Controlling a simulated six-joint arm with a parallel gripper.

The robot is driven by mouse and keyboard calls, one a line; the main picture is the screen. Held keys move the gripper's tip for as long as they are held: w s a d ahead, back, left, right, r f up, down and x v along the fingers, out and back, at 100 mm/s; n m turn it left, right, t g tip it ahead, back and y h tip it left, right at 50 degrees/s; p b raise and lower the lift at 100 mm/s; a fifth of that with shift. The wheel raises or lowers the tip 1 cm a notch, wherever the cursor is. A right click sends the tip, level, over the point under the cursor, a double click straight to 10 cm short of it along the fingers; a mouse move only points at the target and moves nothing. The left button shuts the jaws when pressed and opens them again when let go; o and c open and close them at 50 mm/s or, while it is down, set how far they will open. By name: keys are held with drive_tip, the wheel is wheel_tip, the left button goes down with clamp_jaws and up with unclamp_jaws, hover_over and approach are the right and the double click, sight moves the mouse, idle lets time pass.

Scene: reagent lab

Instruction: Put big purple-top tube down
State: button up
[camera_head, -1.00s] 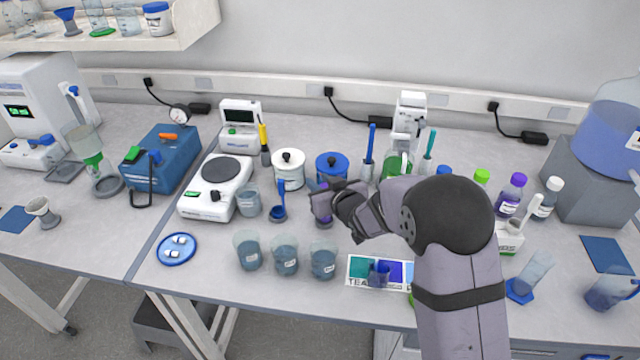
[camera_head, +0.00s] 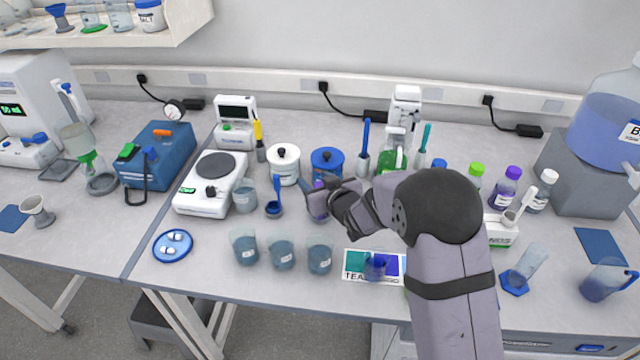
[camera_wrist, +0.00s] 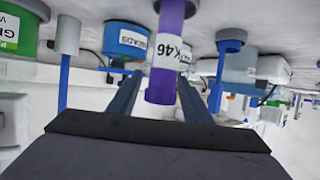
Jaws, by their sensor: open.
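The big purple-top tube (camera_head: 318,207) is on the bench, in front of the blue-lidded jar. In the wrist view, which is upside down, the tube (camera_wrist: 172,25) looks purple with a white label ending in K46. It appears upright, with its foot on the grey bench top. My gripper (camera_head: 328,188) is at the tube's upper part. In the wrist view my gripper (camera_wrist: 160,92) is open, with one finger on each side of the tube. The fingers partly hide the tube in the head view.
Three beakers (camera_head: 282,254) stand in front of the tube. A blue scoop in a holder (camera_head: 273,207) is to its left. A blue-lidded jar (camera_head: 327,163) and a white jar (camera_head: 284,164) stand behind. A coloured mat (camera_head: 356,264) holding a small beaker lies front right.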

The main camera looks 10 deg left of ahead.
drive_tip(key=shift+r, duration=0.25)
drive_tip(key=shift+s+d, duration=0.15)
drive_tip(key=shift+s, duration=0.05)
drive_tip(key=b+v, duration=0.2)
drive_tip(key=v, duration=0.9)
drive_tip(key=shift+s+r, duration=0.15)
drive_tip(key=shift+s, duration=0.05)
drive_tip(key=s+d+f+n+g+h+p, duration=0.1)
drive_tip(key=s+d+f+g+h, duration=0.2)
drive_tip(key=d, duration=0.6)
drive_tip(key=s+d+g+h+p, duration=0.1)
drive_tip(key=s+d+h, duration=0.3)
drive_tip(key=d, duration=0.4)
drive_tip(key=s+d+f+m+g, duration=0.1)
drive_tip(key=s, duration=0.2)
drive_tip(key=s+d+f+m+g+b, duration=0.1)
drive_tip(key=s+d+f+g, duration=0.1)
drive_tip(key=s, duration=0.2)
drive_tip(key=s+d+f+m+g+h, duration=0.1)
drive_tip(key=s+f, duration=0.1)
drive_tip(key=s, duration=0.2)
drive_tip(key=shift+s+d+f+m+g, duration=0.2)
drive_tip(key=shift+s+d+m+g, duration=0.1)
drive_tip(key=shift+m+g, duration=0.1)
drive_tip(key=s+a+f+m+g+b, duration=0.1)
drive_tip(key=s+f+m+g, duration=0.1)
drive_tip(key=s, duration=0.6)
drive_tip(key=shift+a+f+m+g+y, duration=0.3)
drive_tip(key=shift+m+g+y, duration=0.1)
drive_tip(key=shift+m, duration=0.4)
